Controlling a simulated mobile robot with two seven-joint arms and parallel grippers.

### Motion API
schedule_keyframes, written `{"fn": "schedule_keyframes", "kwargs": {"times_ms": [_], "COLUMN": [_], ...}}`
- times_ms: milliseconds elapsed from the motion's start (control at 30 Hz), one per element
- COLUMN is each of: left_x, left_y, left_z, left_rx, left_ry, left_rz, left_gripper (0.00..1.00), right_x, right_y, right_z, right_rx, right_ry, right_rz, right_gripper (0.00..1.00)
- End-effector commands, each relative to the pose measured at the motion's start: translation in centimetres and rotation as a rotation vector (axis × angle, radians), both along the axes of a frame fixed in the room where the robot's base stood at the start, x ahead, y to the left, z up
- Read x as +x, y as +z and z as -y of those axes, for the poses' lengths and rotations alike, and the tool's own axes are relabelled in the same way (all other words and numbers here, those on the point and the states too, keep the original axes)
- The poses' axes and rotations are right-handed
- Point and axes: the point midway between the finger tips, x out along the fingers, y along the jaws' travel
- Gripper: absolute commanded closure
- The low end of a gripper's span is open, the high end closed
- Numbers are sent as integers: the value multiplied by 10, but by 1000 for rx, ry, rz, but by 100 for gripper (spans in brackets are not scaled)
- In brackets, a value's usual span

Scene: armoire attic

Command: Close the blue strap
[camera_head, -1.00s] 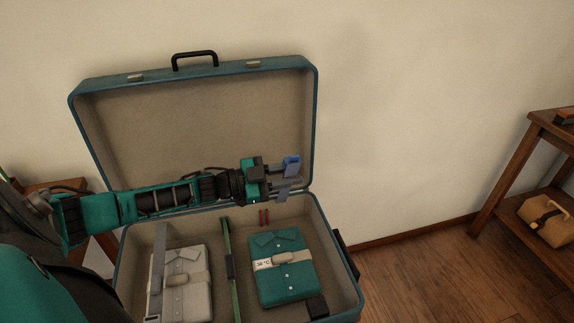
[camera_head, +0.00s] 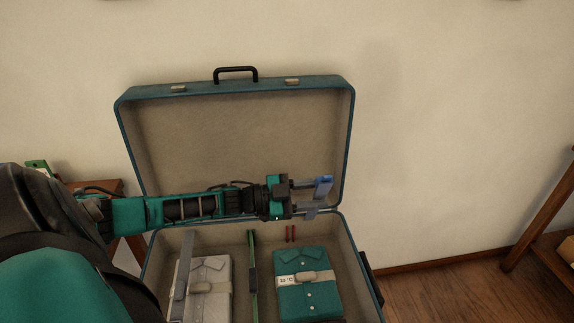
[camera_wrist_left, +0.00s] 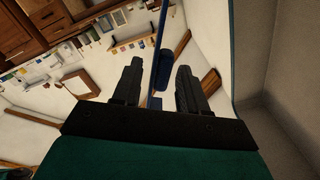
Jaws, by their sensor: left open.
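The open suitcase (camera_head: 124,110) stands against the wall, its lid raised. My left arm reaches across it from the left. My left gripper (camera_head: 317,198) is open near the lower right of the lid. In the left wrist view the blue strap (camera_wrist_left: 166,68) shows as a narrow band with a thicker dark blue piece, lined up between the two spread fingers; I cannot tell whether it touches them. In the head view a blue piece (camera_head: 324,187) shows at the upper fingertip, seemingly part of this strap. The strap's fixed end is hidden. My right gripper is not in view.
In the suitcase lie a folded white shirt (camera_head: 207,275) with a grey strap (camera_head: 181,268), an upright green strap (camera_head: 252,255), short red pieces (camera_head: 290,233) and a folded teal shirt (camera_head: 318,262). A wooden table (camera_head: 540,225) stands at right; the floor between is clear.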

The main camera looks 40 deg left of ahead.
Motion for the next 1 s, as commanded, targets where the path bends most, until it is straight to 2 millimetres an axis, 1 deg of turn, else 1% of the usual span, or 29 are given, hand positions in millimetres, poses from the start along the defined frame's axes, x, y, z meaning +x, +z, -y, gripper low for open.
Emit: {"fn": "schedule_keyframes", "kwargs": {"times_ms": [300,400,533,700,1000], "left_x": [-50,-65,-79,-89,-90], "left_y": [1,1,0,1,1], "left_z": [-40,-52,-64,-72,-73], "left_rx": [3,2,2,2,1], "left_ry": [2,2,2,2,1], "left_rz": [-5,-6,-4,0,0], "left_gripper": [57,57,57,57,57], "right_x": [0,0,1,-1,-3], "right_y": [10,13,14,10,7], "right_z": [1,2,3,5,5], "right_rx": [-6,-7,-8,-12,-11], "right_ry": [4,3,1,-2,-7], "right_rz": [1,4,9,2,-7], "right_gripper": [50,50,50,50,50]}}
